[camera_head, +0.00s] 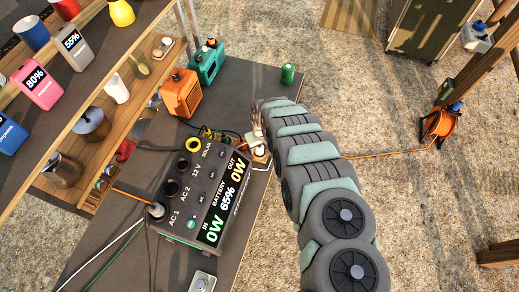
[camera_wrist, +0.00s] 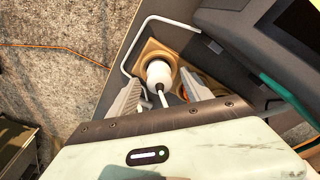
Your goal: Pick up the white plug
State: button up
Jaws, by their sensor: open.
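The white plug (camera_wrist: 159,72) stands in a tan wooden holder (camera_wrist: 148,52) at the edge of the grey tailgate, with a thin white cable running from it toward my gripper. My gripper (camera_wrist: 161,80) is open, with one finger on each side of the plug in the wrist view. I cannot tell whether either finger touches it. In the head view my gripper (camera_head: 257,128) is at the tailgate's right edge, beside the black power station (camera_head: 205,203). The plug is small and hard to make out there.
A green can (camera_head: 288,74), an orange canister (camera_head: 181,93) and a teal canister (camera_head: 207,63) stand farther back. A wooden shelf with cups and bottles is at left. A white bent rail (camera_wrist: 134,52) runs around the holder. Open ground lies to the right.

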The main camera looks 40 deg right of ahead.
jog(key=shift+w+d+f, duration=0.1)
jog(key=shift+f, duration=0.2)
grip_shut()
dwell(0.5)
